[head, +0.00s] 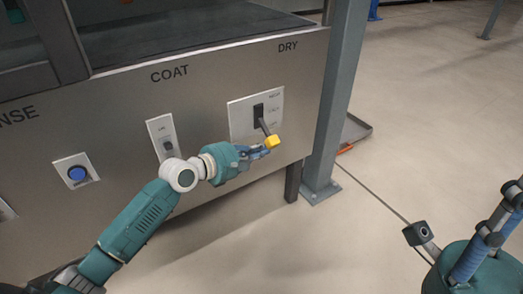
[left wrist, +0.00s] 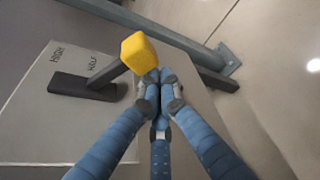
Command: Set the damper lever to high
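The damper lever (head: 263,127) is a dark bar with a yellow knob (head: 272,142) on a pale plate (head: 240,118) under the word DRY. It comes out of the lower part of a dark vertical slot and tilts down. In the left wrist view, the yellow knob (left wrist: 139,53) is just beyond the fingertips, and HIGH is printed by the slot's far-left end, HALF nearer the lever. My left gripper (head: 258,152) is beside and just below the knob, fingertips drawn together with nothing visible between them. My right gripper (head: 493,225) is partly cut off at the lower right.
The grey machine front (head: 110,110) carries a blue button (head: 77,174) and a small switch plate (head: 163,135) under COAT. A grey post (head: 338,100) stands just right of the lever plate. The floor (head: 430,120) beyond it is mostly clear.

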